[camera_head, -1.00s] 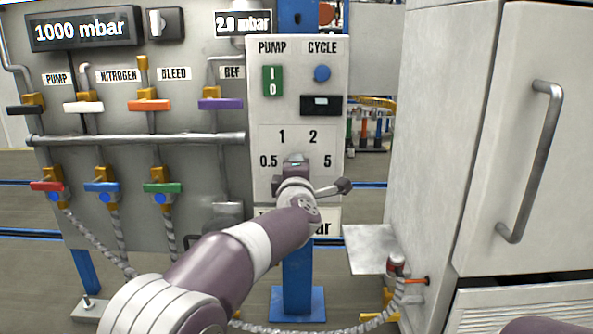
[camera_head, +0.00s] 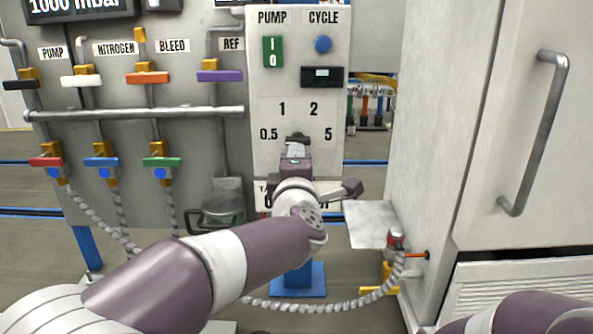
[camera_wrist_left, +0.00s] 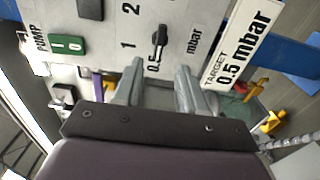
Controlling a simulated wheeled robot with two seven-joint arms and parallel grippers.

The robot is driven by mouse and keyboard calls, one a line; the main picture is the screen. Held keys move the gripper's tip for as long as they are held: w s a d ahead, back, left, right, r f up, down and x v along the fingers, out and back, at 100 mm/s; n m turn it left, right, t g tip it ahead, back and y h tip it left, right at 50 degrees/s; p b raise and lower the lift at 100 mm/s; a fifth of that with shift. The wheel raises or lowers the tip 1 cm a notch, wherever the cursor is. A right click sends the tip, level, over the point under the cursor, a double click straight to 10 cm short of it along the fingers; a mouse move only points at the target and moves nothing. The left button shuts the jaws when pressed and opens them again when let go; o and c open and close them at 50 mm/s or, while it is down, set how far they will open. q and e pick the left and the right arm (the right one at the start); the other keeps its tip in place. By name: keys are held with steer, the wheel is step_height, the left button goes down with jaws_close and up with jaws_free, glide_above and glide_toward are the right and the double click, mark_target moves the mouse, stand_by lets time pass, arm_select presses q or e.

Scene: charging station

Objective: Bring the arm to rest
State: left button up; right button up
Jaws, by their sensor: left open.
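My left arm (camera_head: 265,250) reaches in from the lower left toward the white control panel (camera_head: 350,60). My left gripper (camera_wrist_left: 158,85) is open, with its two fingers apart and nothing between them. In the head view its own wrist hides most of the fingers. A black selector knob (camera_wrist_left: 158,42) on the panel, among the marks 0.5, 1 and 2, lies just beyond the fingertips, apart from them as far as I can tell. In the head view the knob (camera_head: 297,137) shows just above the gripper. My right gripper is out of view; only part of that arm shows at the lower right.
A valve board (camera_head: 190,135) with coloured handles and a grey rail stands at the left. A white cabinet (camera_head: 425,120) with a metal handle (camera_head: 536,135) stands at the right. A grey shelf (camera_head: 370,222) and a braided hose (camera_head: 330,305) lie low between them.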

arm_select(q)
steer(key=shift+s, duration=1.05)
